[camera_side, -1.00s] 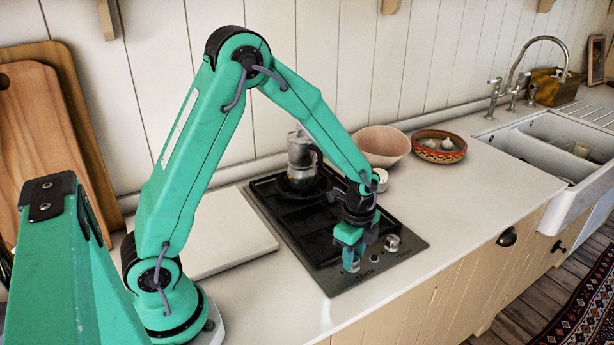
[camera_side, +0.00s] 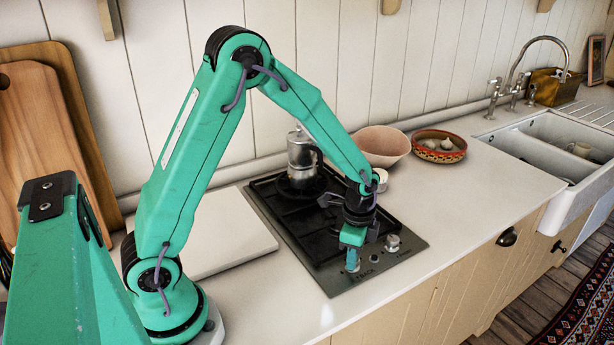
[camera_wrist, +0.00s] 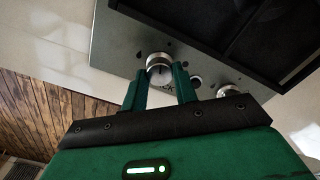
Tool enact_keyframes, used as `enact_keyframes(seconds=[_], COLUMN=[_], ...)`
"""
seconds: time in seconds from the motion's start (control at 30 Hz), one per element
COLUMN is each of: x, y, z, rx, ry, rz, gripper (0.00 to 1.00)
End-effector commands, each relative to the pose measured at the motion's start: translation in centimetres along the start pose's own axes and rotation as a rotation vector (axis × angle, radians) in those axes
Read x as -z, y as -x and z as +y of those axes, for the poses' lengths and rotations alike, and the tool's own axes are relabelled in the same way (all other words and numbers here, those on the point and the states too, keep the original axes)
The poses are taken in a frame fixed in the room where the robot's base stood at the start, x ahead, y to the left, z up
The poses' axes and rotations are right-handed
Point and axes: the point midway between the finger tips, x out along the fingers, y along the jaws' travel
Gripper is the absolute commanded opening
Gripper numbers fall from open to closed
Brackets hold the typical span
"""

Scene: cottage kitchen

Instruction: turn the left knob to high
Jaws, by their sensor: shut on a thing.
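The left knob (camera_wrist: 159,62) is a round silver knob on the front strip of the black and grey hob (camera_side: 345,279). In the wrist view it sits between the tips of my two green fingers. My gripper (camera_side: 352,262) points down at the hob's front left and is shut on this knob, which the fingers mostly hide in the side view. A second silver knob (camera_side: 392,243) stands free to the right, and it also shows in the wrist view (camera_wrist: 228,91). The left knob's exact setting is too small to read.
A moka pot (camera_side: 302,158) stands on the rear of the hob. A pink bowl (camera_side: 382,145) and a patterned bowl with garlic (camera_side: 439,147) are behind and right. A white board (camera_side: 215,243) lies left of the hob. The counter on the right is clear.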

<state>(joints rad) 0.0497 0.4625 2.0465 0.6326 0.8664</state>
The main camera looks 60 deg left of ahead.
Motion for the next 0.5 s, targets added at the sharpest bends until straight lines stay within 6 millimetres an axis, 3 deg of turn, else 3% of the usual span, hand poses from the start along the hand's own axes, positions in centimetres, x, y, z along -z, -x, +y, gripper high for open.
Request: enact_keyframes(seconds=[0.5], x=[-0.01], y=[0.09], z=[-0.06], rx=[0.0], ry=[0.49], rz=[0.0], gripper=[0.06])
